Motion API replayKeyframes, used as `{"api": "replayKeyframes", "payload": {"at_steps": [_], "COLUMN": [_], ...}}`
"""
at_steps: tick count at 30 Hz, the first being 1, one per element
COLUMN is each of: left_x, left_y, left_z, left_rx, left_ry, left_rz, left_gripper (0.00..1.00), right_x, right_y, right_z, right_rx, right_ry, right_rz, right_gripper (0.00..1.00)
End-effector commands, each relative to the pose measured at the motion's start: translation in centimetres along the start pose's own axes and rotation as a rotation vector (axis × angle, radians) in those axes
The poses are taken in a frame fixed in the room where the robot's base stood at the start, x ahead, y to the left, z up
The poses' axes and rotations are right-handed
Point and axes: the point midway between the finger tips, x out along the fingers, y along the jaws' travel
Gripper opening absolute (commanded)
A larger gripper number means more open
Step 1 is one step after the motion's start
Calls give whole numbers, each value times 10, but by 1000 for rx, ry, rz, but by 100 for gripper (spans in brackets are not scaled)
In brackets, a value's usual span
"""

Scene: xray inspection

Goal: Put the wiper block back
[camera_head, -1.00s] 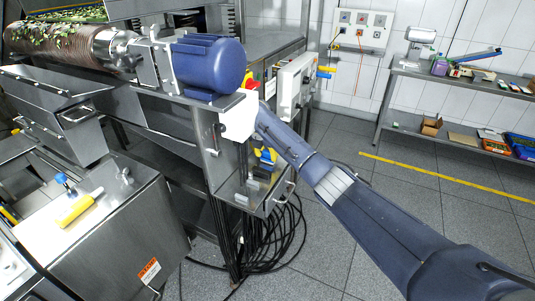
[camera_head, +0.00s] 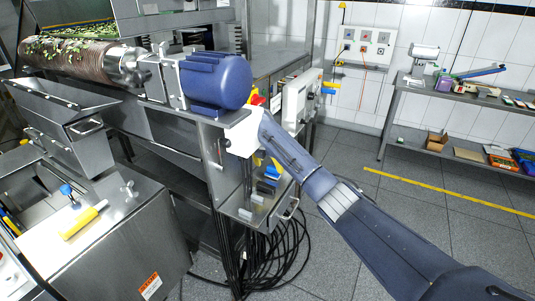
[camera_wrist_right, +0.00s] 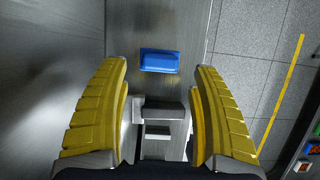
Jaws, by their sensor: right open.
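A blue block (camera_wrist_right: 159,60) lies on a metal shelf (camera_head: 243,206) below the blue motor. It also shows in the head view (camera_head: 269,178). A dark block with a grey part below it (camera_wrist_right: 163,111) sits nearer my right gripper. I cannot tell which of these is the wiper block. My right gripper (camera_wrist_right: 162,100) is open, with its yellow fingers to either side of the dark block in the wrist view and the blue block just beyond the fingertips. Whether a finger touches anything cannot be told. My left gripper is out of view.
The blue motor (camera_head: 214,80) and a grey control box (camera_head: 297,98) stand close above the shelf. A metal wall runs along the left in the wrist view. Black cables (camera_head: 285,250) hang below. A metal box with a yellow handle (camera_head: 84,219) stands at left.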

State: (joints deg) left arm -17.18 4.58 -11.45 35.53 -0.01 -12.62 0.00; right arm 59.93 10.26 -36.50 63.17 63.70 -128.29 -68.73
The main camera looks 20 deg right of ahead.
Motion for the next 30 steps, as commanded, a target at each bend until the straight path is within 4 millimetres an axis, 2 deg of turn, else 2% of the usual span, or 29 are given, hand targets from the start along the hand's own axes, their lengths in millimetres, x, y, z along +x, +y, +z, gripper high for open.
{"api": "replayKeyframes", "payload": {"at_steps": [3,12,21,30], "left_x": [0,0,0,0], "left_y": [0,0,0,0], "left_z": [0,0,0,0], "left_rx": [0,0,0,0], "left_ry": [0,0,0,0], "left_rz": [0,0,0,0], "left_gripper": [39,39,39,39], "right_x": [-23,-66,-84,-87], "right_y": [1,1,0,0], "right_z": [0,0,0,0], "right_rx": [-1,-2,0,0], "right_ry": [0,-1,0,-1], "right_rz": [4,4,1,1], "right_gripper": [65,65,65,65]}}
